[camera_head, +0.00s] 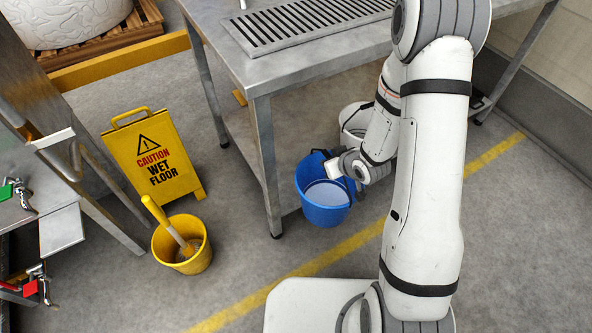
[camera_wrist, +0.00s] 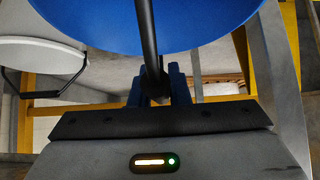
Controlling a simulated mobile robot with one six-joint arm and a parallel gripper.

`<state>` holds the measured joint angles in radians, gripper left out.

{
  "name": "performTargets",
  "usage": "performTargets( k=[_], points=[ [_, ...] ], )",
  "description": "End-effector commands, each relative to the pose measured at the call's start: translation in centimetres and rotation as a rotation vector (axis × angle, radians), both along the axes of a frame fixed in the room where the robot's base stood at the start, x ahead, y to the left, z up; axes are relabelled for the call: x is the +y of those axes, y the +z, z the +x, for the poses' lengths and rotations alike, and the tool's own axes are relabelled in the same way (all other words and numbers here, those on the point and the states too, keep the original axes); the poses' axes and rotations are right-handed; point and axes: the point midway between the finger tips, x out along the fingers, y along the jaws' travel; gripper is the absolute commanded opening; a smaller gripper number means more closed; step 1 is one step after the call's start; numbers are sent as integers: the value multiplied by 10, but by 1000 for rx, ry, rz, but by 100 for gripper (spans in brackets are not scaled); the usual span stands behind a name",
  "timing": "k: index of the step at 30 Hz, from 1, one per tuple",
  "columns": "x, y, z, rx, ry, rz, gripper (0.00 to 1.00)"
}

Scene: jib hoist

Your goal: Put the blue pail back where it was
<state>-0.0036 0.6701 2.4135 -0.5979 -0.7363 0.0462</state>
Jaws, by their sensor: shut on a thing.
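The blue pail (camera_head: 325,205) is upright beside the front leg of the steel table, with something pale blue-grey inside it. I cannot tell whether its base touches the floor. My gripper (camera_head: 340,168) is at the pail's upper right side. In the wrist view, the pail's blue wall (camera_wrist: 210,22) fills the top, and its dark handle (camera_wrist: 147,45) runs down between the fingers of my gripper (camera_wrist: 164,92), which are shut on it. My arm hides part of the area to the right of the pail.
A white pail (camera_head: 350,115) stands behind, partly hidden by my arm. The steel table (camera_head: 262,75) is above and beside the blue pail. A yellow bucket (camera_head: 203,255) with a brush and a wet-floor sign (camera_head: 155,155) stand at left. Floor near the yellow line (camera_head: 300,272) is clear.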

Motion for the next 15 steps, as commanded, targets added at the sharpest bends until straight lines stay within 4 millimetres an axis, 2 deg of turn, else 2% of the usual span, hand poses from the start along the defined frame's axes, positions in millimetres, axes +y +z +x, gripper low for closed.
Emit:
performTargets(
  k=[5, 15],
  points=[
    [17, 0, 17, -7, 17, 1, 0],
    [62, -1, 77, -8, 25, 2, 0]
  ],
)
